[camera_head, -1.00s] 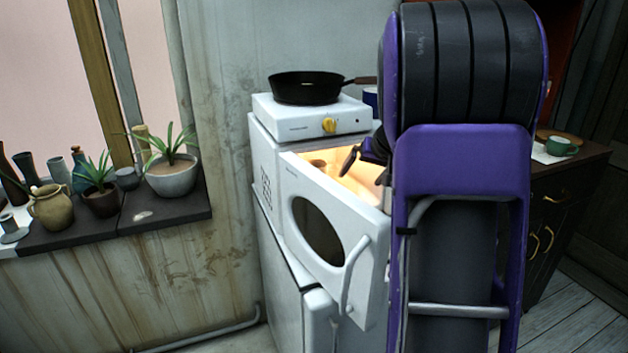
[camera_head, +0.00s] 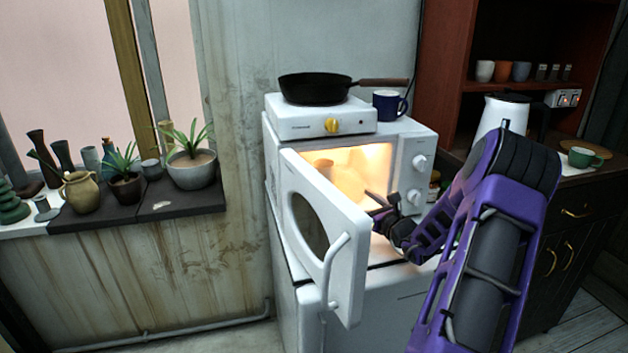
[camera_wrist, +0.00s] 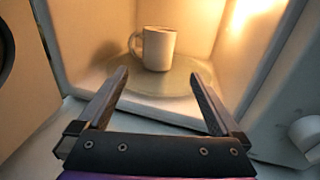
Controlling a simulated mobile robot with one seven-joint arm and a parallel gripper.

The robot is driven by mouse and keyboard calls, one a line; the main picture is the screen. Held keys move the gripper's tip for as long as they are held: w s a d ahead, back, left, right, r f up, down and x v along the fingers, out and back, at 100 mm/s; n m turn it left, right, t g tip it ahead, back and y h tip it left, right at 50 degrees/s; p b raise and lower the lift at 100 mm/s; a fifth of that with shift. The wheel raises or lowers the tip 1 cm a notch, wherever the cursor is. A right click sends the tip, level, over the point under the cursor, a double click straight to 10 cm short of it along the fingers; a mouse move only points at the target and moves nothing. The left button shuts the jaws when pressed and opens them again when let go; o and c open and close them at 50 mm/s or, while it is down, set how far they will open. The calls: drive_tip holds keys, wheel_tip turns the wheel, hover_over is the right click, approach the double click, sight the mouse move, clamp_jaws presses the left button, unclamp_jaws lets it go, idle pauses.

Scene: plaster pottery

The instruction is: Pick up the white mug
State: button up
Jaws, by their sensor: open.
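The white mug (camera_wrist: 159,49) stands upright on the glass turntable (camera_wrist: 150,83) inside the lit microwave, its handle to the left in the wrist view. In the head view the mug (camera_head: 322,167) is a pale, partly hidden shape behind the door's top edge. My gripper (camera_wrist: 160,78) is open and empty at the microwave's mouth. Its two fingers point at the mug, one on each side of its line, with the mug beyond the tips. In the head view my gripper (camera_head: 378,203) is at the right part of the opening.
The microwave door (camera_head: 322,240) hangs open on the left. Control knobs (camera_head: 417,180) are on the right. A hot plate (camera_head: 318,120) with a black pan (camera_head: 315,88) and a blue mug (camera_head: 389,104) sit on top. A kettle (camera_head: 500,115) stands right.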

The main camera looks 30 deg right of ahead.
sight(330, 180)
drive_tip(key=w, duration=1.1)
drive_tip(key=shift+w+b, duration=0.2)
drive_tip(key=shift+b, duration=0.1)
drive_tip(key=shift+w+a+f, duration=0.1)
drive_tip(key=shift+w+f, duration=0.05)
drive_tip(key=shift+w, duration=1.15)
drive_tip(key=shift+w+a+f, duration=0.1)
drive_tip(key=shift+w, duration=1.2)
drive_tip(key=shift+d, duration=0.1)
drive_tip(key=c, duration=1.5)
